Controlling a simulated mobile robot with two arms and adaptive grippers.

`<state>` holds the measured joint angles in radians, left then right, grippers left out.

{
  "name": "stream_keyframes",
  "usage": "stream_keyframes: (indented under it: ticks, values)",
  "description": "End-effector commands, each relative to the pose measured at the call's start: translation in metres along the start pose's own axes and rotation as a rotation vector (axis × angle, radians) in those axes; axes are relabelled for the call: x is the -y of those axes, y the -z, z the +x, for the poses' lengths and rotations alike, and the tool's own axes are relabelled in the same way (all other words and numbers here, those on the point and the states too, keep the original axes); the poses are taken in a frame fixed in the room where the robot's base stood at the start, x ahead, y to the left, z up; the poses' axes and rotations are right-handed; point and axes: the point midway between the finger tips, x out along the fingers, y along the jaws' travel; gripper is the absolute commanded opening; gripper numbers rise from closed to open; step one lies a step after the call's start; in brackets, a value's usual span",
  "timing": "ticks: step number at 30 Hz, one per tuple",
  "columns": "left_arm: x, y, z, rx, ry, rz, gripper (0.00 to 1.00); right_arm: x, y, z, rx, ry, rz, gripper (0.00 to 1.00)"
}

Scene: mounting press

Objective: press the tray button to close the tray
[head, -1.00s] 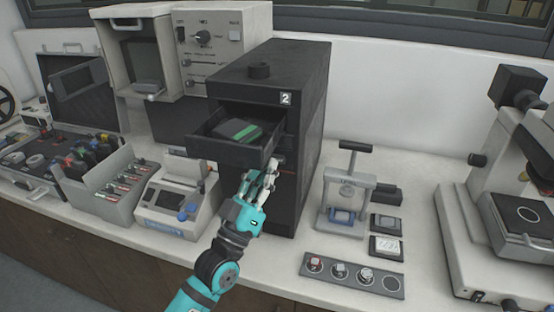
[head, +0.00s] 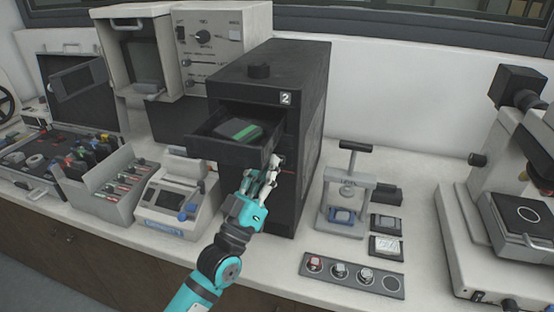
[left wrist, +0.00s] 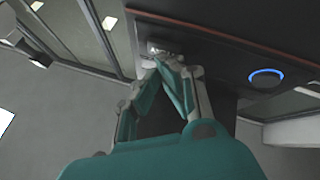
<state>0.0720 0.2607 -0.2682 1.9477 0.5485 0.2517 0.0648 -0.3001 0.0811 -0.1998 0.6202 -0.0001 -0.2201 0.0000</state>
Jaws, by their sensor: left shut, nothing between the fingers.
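The black cabinet (head: 312,120) marked "2" stands on the counter with its tray (head: 222,146) pulled out at the front. A dark block with a green stripe (head: 240,130) lies in the tray. My left gripper (head: 275,165) is shut and empty, its fingertips at the cabinet's front just below and right of the tray. A round button with a lit blue ring (left wrist: 266,78) shows on that panel, right of the fingers. My right gripper is not seen.
A grey-white device with a screen (head: 180,200) and a bin of cartridges (head: 105,190) stand left of my arm. A small hand press (head: 345,195) and a strip of round samples (head: 352,274) are at right. A microscope (head: 500,210) stands far right.

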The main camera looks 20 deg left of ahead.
Motion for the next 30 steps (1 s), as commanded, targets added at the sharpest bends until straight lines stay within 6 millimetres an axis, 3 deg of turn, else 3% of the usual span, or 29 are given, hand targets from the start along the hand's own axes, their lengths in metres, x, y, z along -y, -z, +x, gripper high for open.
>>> stream_keyframes:
  ticks: [21, 30]
  values:
    - [0.0021, -0.0024, 0.0038, 0.001, 0.0, 0.0, 0.0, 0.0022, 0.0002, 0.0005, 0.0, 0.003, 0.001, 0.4]
    - [-0.0032, 0.0031, -0.0057, 0.001, 0.001, 0.0, 0.0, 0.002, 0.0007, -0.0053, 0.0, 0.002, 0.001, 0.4]
